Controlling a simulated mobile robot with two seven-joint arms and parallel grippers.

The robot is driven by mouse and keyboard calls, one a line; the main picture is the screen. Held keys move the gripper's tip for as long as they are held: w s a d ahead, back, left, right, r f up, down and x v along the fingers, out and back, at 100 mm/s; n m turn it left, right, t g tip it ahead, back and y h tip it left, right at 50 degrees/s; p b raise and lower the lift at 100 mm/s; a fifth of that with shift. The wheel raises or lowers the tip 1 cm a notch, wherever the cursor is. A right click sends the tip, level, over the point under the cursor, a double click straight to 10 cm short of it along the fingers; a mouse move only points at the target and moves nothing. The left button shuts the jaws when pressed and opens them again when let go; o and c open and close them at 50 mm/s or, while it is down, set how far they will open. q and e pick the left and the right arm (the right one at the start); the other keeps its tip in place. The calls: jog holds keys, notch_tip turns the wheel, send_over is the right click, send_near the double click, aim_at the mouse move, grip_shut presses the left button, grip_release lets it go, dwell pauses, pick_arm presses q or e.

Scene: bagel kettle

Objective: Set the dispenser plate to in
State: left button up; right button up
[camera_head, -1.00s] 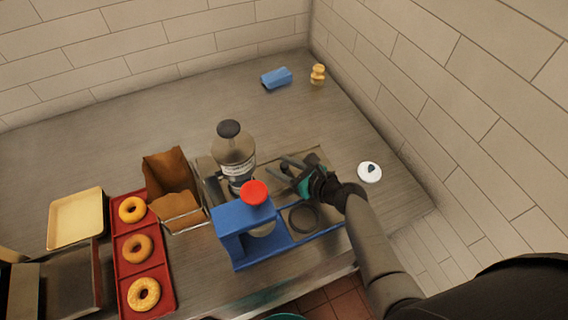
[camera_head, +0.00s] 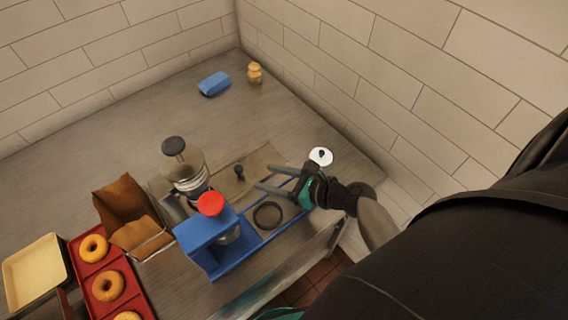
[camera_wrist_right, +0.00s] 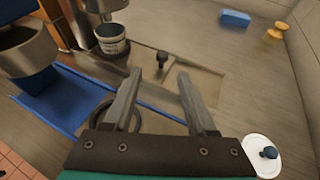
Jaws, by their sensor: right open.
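The dispenser plate (camera_head: 262,158) is a flat brownish-grey rectangle on the counter with a small dark knob (camera_head: 238,172) standing up from it. It extends to the right of the glass dispenser (camera_head: 183,168), which has a dark round top. The plate also shows in the right wrist view (camera_wrist_right: 200,85), with the knob (camera_wrist_right: 162,60) upright just beyond my fingertips. My right gripper (camera_head: 266,178) is open and empty, low over the plate's near edge, its fingers pointing left towards the knob, apart from it. My left gripper is out of view.
A blue press (camera_head: 205,248) with a red knob (camera_head: 211,203) and a dark ring (camera_head: 268,215) stands nearest. A paper bag (camera_head: 124,205) and red donut tray (camera_head: 127,283) are left. The back counter is mostly clear.

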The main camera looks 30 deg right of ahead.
jog(key=shift+v, duration=1.9)
jog(key=shift+a, duration=0.1)
